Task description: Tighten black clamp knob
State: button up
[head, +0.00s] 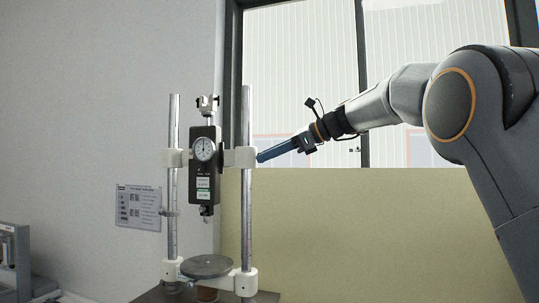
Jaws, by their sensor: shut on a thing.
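The hardness tester stands at left centre, with a black dial gauge body (203,180) held between two upright metal columns. A white clamp block (240,157) grips the right column. My gripper (261,157) has long blue fingers and reaches in from the right, angled slightly down. Its fingertips meet the right side of this clamp block and are shut on the black clamp knob. The knob itself is hidden by the fingertips. Another white clamp block (176,158) sits on the left column at the same height.
A round grey plate (207,266) lies low between the columns. A white label sheet (138,208) is behind the left column. Another grey device (12,260) is at the lower left edge. The space below my gripper, before the yellowish panel (350,235), is clear.

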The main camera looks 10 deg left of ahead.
jog(key=shift+r, duration=0.1)
dwell(0.3)
jog(key=o, duration=1.1)
jog(key=shift+b+v, duration=1.6)
jog(key=shift+v, duration=2.35)
